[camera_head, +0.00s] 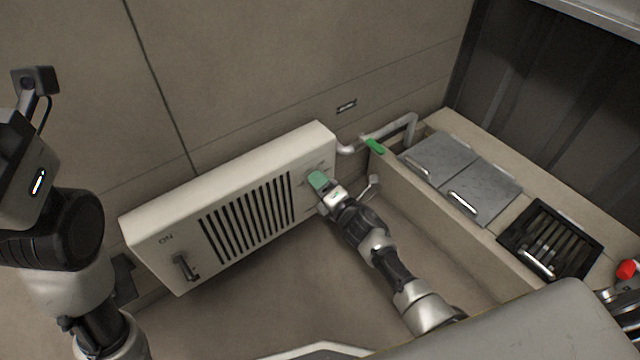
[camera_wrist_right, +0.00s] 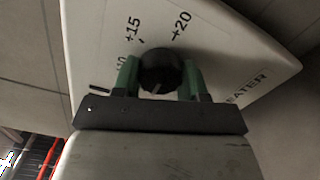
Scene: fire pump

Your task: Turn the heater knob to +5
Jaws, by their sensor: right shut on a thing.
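The heater (camera_head: 225,205) is a white wall unit with a slotted grille and the heater knob at its right end. In the right wrist view the black round knob (camera_wrist_right: 161,70) sits between the green fingers of my right gripper (camera_wrist_right: 160,78), which is shut on it. Labels +15 and +20 show above the knob on the white heater face (camera_wrist_right: 220,40); another label is partly hidden at the left finger. The +5 mark is not visible. In the head view my right gripper (camera_head: 318,181) covers the knob. My left arm is at the left edge; its fingers are not visible.
A lever (camera_head: 185,267) sits at the heater's left end beside the ON label. A pipe with a green handle (camera_head: 373,146) runs right of the heater to a counter (camera_head: 460,140) with grey lids. A black slotted tray (camera_head: 550,240) lies farther right.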

